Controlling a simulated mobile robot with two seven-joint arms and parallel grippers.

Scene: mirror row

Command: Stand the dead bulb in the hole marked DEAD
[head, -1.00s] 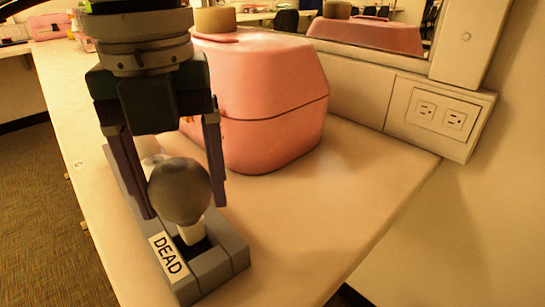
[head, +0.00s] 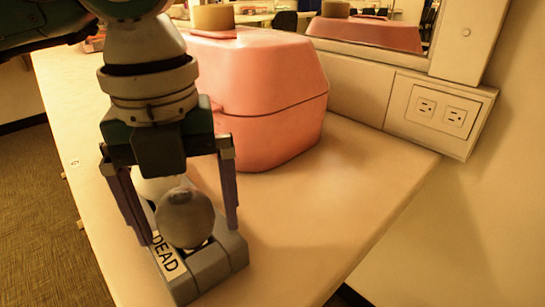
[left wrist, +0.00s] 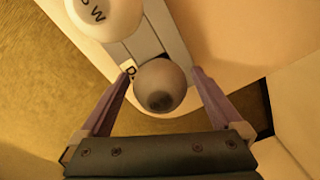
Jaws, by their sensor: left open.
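The dead bulb (head: 184,218), a grey smoky globe, sits at the hole by the DEAD label at the near end of a grey block (head: 222,262). It looks about upright; its base and the hole are mostly hidden beneath the globe. The white DEAD label (head: 165,255) is partly covered. My left gripper (head: 189,235) is open, with one finger on each side of the globe. In the left wrist view the dead bulb (left wrist: 160,87) lies between the spread fingers, with gaps on both sides. My right gripper is not in view.
A white bulb marked W (left wrist: 103,14) stands farther along the same block, close to my left gripper. A pink case (head: 270,105) stands behind and right. The counter (head: 335,215) is clear to the right. A mirror and an outlet box (head: 440,110) line the wall.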

